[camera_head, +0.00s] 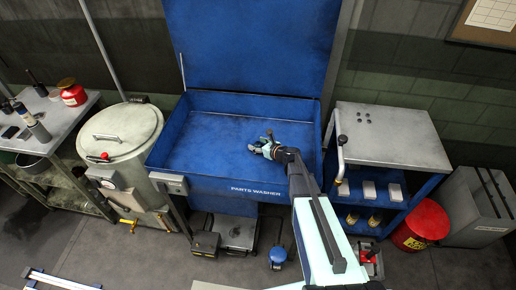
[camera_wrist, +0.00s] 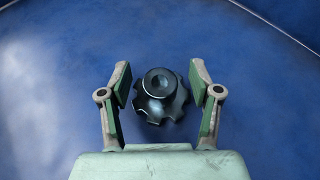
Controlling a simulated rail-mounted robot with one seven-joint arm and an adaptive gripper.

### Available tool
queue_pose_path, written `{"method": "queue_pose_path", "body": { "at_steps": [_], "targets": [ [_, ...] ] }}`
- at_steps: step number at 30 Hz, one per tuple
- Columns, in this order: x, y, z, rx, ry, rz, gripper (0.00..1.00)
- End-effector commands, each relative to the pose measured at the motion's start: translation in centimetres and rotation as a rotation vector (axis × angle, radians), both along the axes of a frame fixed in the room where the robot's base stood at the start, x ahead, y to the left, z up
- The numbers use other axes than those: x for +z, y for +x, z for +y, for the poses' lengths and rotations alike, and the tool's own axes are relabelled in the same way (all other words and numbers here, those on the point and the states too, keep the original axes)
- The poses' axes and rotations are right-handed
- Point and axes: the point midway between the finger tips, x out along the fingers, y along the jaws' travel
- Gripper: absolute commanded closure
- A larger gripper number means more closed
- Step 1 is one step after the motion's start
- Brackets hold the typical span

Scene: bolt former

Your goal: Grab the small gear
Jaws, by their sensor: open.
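The small gear (camera_wrist: 160,97) is dark metal with rounded teeth and a raised round hub. In the wrist view it stands between the two fingers of my gripper (camera_wrist: 160,88), with a gap to the finger pads on both sides. My gripper is open. In the head view my gripper (camera_head: 258,148) reaches low into the blue parts washer basin (camera_head: 205,135). The gear cannot be made out clearly there, since the gripper and wrist cover that spot.
The basin walls (camera_head: 162,140) surround the gripper, and the raised blue lid (camera_head: 250,45) stands behind. The basin floor to the left is clear. A grey-topped cart (camera_head: 390,135) with a hose stands at right; a round metal drum (camera_head: 120,130) stands at left.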

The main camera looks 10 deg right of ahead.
Motion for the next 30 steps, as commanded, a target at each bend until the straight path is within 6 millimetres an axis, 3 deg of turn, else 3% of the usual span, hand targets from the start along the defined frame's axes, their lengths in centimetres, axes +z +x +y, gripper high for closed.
{"method": "queue_pose_path", "body": {
  "at_steps": [2,7,22,30],
  "targets": [
    [0.0,0.0,0.0,0.000,0.000,0.000,0.40],
    [0.0,0.0,0.0,0.000,0.000,0.000,1.00],
    [0.5,-0.1,0.0,0.001,0.001,-0.001,1.00],
    [3.0,-0.2,0.0,0.000,0.001,-0.003,1.00]
  ]
}}
